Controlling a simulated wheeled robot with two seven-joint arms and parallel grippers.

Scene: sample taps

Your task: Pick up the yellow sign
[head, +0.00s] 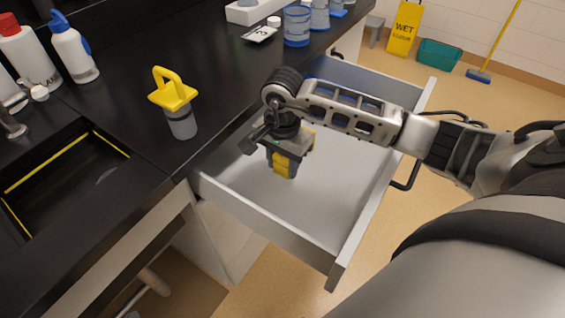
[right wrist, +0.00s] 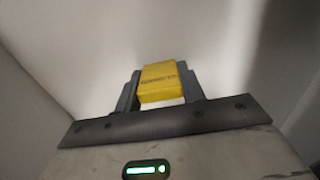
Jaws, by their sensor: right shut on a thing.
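My right gripper (head: 283,168) points down inside the open drawer. It is shut on a small yellow block-like piece (right wrist: 160,83) with a line of dark print, which sits between both fingers in the right wrist view (right wrist: 160,88). Part of this piece shows in the head view (head: 282,165); the gripper hides the rest. I cannot tell whether it touches the drawer bottom. A yellow standing sign (head: 404,28) reading "WET FLOOR" is upright on the floor at the back, apart from my gripper. My left gripper is not in view.
The open drawer (head: 335,215) has raised walls around my gripper. On the black counter (head: 125,115) stand a yellow-handled grey container (head: 180,112), bottles (head: 72,48) and a blue beaker (head: 297,27). A dark sink (head: 65,185) lies left. The drawer's front area is clear.

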